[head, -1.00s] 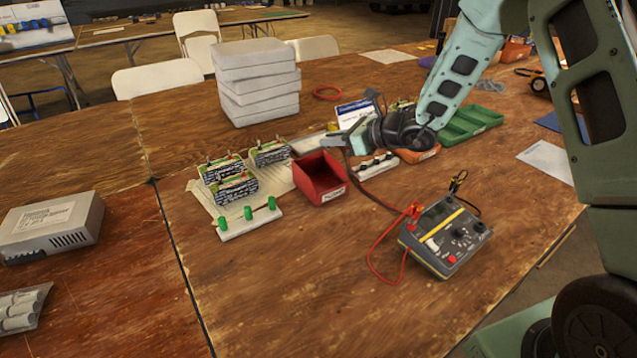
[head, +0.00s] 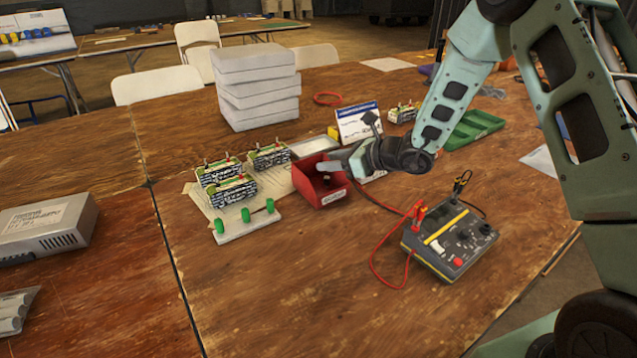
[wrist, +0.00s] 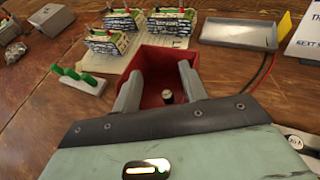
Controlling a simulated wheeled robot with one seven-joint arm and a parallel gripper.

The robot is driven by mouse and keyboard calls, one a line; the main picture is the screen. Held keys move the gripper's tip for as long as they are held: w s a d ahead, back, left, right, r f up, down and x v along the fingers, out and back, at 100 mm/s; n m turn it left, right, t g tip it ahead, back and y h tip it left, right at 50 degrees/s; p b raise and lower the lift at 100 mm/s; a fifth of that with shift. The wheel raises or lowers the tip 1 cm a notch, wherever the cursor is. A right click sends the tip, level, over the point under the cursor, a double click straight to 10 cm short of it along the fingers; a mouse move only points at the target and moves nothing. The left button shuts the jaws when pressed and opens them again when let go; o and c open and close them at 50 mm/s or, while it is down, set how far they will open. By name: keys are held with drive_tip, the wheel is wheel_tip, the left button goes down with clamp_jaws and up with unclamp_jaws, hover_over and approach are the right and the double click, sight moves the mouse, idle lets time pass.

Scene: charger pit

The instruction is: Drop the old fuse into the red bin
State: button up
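The red bin (head: 312,192) stands on the wooden table, just right of the green-topped blocks. It also shows in the wrist view (wrist: 160,60). My gripper (head: 327,167) is over the bin, its fingers reaching in at the opening. In the wrist view my gripper (wrist: 160,72) has its two grey fingers well apart. A small dark cylinder with a light end, seemingly the old fuse (wrist: 167,97), shows between the fingers, clear of both, against the bin's inside. Whether it rests on the bin floor or is falling I cannot tell.
Green-topped blocks (head: 228,190) and a white strip with green knobs (head: 246,222) stand left of the bin. A meter box (head: 450,242) with red leads lies to the right. A grey tray (head: 313,147) is behind.

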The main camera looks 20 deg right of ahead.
drive_tip(key=v, duration=1.7)
drive_tip(key=shift+s+d, duration=0.15)
drive_tip(key=shift+r, duration=0.1)
drive_tip(key=s+a+r+n+g+p, duration=0.3)
drive_tip(key=s+a+n+g, duration=0.2)
drive_tip(key=s+a+n, duration=0.3)
drive_tip(key=s+a+r+n+g+p, duration=0.25)
drive_tip(key=s+a+n+g, duration=0.3)
drive_tip(key=a, duration=0.45)
drive_tip(key=s+a+r+n+h+p, duration=0.1)
drive_tip(key=s+r+n+h+p, duration=0.1)
drive_tip(key=s+n, duration=0.5)
drive_tip(key=s+a+r+n+h+p, duration=0.1)
drive_tip(key=s+r+n+h+p, duration=0.2)
drive_tip(key=n, duration=1.1)
drive_tip(key=s+r+t+h, duration=0.1)
drive_tip(key=s+h, duration=0.2)
drive_tip(key=s, duration=0.2)
drive_tip(key=shift+a+r+h+p, duration=0.25)
drive_tip(key=shift+a+h+p, duration=0.05)
drive_tip(key=shift+h, duration=0.1)
